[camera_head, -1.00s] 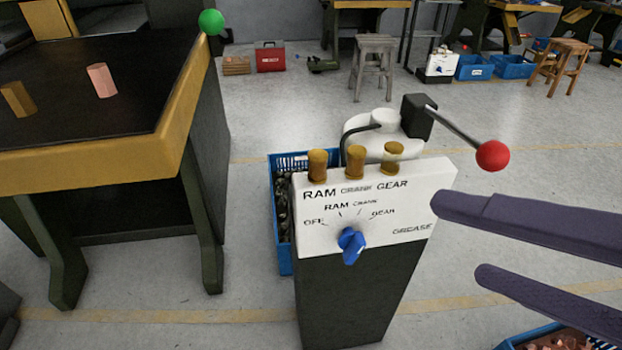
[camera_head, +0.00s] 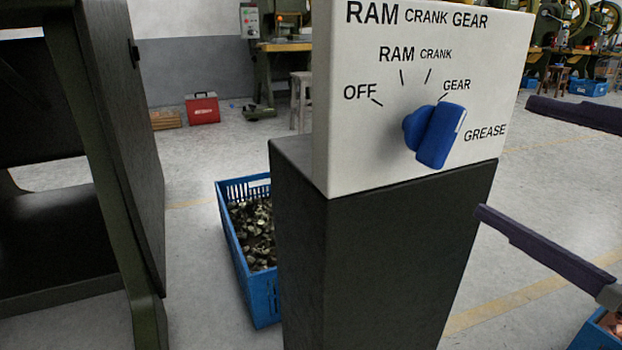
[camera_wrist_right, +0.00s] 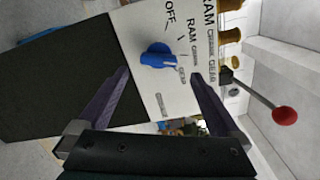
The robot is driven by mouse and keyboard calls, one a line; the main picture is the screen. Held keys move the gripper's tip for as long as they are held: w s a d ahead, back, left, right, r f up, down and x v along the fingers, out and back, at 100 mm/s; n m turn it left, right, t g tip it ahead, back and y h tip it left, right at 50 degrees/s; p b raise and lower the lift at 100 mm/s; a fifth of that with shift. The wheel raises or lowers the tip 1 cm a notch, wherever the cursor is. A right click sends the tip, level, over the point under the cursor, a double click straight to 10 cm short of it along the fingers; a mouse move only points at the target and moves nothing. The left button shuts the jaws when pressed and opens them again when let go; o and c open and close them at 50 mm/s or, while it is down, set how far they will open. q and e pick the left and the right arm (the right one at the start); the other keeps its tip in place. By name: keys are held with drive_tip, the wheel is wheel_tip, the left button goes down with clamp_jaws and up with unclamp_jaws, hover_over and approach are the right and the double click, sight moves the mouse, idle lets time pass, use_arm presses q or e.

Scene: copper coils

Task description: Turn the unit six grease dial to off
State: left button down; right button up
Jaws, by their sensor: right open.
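The grease dial (camera_head: 436,134) is a blue knob on the white panel (camera_head: 345,140) of a dark pedestal. Marks for OFF, RAM, CRANK and GEAR fan out above it. The white line on the knob lies on its right side, towards GEAR rather than OFF. My right gripper (camera_head: 505,158) is open and empty, its two dark fingers apart, to the right of the knob in the head view. In the right wrist view the knob (camera_wrist_right: 158,56) appears ahead between the open fingers (camera_wrist_right: 161,74), with no clear contact. My left gripper is out of view.
A blue crate (camera_head: 262,290) of metal parts stands on the floor behind the pedestal (camera_head: 390,260). A dark bench (camera_head: 125,150) is at left. In the wrist view, brass caps (camera_wrist_right: 230,33) and a red-balled lever (camera_wrist_right: 284,115) stand near the panel's top edge.

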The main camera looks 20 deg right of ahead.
sight(452, 139)
drive_tip(key=w+p, duration=0.1)
drive_tip(key=w, duration=0.3)
drive_tip(key=w+p, duration=0.1)
drive_tip(key=w, duration=0.3)
drive_tip(key=shift+w+a+f, duration=0.15)
drive_tip(key=shift+w, duration=0.15)
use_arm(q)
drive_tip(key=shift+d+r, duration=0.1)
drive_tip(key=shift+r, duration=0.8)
use_arm(e)
drive_tip(key=shift+w, duration=0.65)
drive_tip(key=shift+c, duration=0.2)
drive_tip(key=c, duration=1.1)
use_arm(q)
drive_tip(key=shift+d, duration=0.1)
